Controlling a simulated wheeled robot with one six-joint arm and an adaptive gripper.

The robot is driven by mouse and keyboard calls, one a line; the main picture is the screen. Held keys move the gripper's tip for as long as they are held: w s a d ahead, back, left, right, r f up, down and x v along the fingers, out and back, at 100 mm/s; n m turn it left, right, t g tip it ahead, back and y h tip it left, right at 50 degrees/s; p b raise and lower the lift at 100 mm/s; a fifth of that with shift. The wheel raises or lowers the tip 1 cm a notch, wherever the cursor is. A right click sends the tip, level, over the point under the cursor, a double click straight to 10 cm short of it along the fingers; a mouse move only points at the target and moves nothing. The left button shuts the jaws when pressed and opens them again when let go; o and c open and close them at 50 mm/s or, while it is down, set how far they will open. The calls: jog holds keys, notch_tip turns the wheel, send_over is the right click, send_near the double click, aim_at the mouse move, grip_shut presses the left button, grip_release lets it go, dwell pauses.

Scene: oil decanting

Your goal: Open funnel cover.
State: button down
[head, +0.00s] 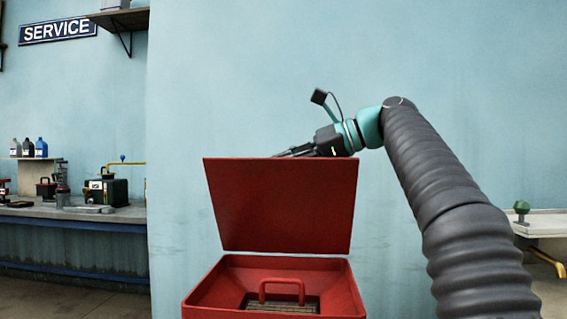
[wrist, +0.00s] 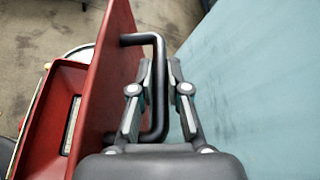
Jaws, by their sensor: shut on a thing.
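The red funnel cover (head: 281,205) stands raised, close to upright, at the back of the red funnel (head: 340,291) in the head view. The funnel's square mouth is uncovered, with a grate and a red inner handle (head: 282,282) inside. In the wrist view the cover (wrist: 108,75) shows edge-on, with a black bar handle (wrist: 160,80) on its outer face. My gripper (wrist: 157,85) has its fingers on either side of this handle and is shut on it. In the head view my gripper (head: 290,152) is behind the cover's top edge, and its fingertips are partly hidden.
A blue wall (wrist: 250,90) is close beside my gripper. A workbench (head: 75,215) with bottles and cans stands at the left. A pale bench (head: 545,224) with a green knob is at the right. Open floor (wrist: 40,30) shows beyond the cover.

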jog(key=shift+f, duration=0.1)
jog(key=c, duration=1.2)
grip_release()
jog(key=shift+o, duration=0.2)
jog(key=shift+v, duration=3.85)
